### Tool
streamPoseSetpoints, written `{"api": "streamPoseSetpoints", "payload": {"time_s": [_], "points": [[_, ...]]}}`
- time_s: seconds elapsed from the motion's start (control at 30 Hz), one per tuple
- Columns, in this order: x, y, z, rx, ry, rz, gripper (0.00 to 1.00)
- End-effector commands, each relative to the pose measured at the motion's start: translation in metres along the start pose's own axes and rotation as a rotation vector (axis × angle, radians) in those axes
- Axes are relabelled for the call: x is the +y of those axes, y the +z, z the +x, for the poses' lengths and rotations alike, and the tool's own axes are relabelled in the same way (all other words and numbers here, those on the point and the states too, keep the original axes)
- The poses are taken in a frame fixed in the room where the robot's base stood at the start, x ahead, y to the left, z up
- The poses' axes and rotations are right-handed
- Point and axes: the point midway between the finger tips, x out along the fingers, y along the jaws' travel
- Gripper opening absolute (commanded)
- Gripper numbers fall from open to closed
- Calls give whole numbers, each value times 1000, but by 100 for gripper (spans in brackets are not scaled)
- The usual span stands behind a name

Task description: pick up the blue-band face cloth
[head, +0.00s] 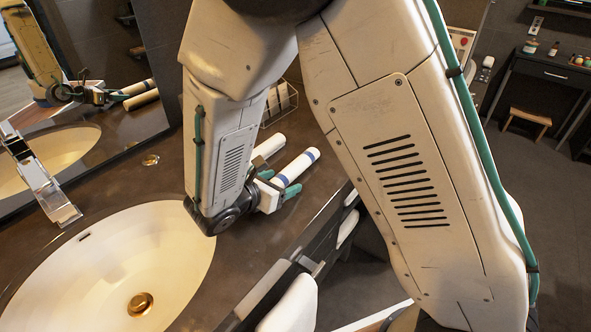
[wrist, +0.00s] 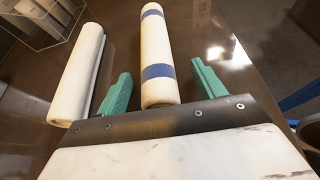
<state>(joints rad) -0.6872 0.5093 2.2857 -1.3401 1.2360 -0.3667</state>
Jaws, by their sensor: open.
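The blue-band face cloth (wrist: 156,50) is a white roll with two blue bands, lying on the dark counter. In the wrist view it lies lengthwise between the two green fingers of my gripper (wrist: 161,88), with a gap on each side. The fingers are open, and the near end of the roll is close to the palm. In the head view the blue-band cloth (head: 297,168) extends from my gripper (head: 278,187), partly hidden by it. I cannot tell the fingers' exact height against the roll.
A plain white roll (wrist: 77,75) lies just left of the left finger; it also shows in the head view (head: 268,147). A clear rack (wrist: 42,18) stands at the back left. The sink (head: 120,262) and faucet (head: 42,178) are left of my gripper. The counter edge is to the right.

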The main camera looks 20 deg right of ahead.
Motion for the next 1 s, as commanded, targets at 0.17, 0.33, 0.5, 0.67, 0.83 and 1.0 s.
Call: {"api": "streamPoseSetpoints", "payload": {"time_s": [0.17,0.33,0.5,0.67,0.83,1.0], "points": [[0,0,1,0,1,0,69],[0,0,1,0,1,0,35],[0,0,0,0,1,0,21],[0,0,0,0,1,0,21],[0,6,-2,0,1,2,21],[1,22,-9,1,3,4,21]]}}
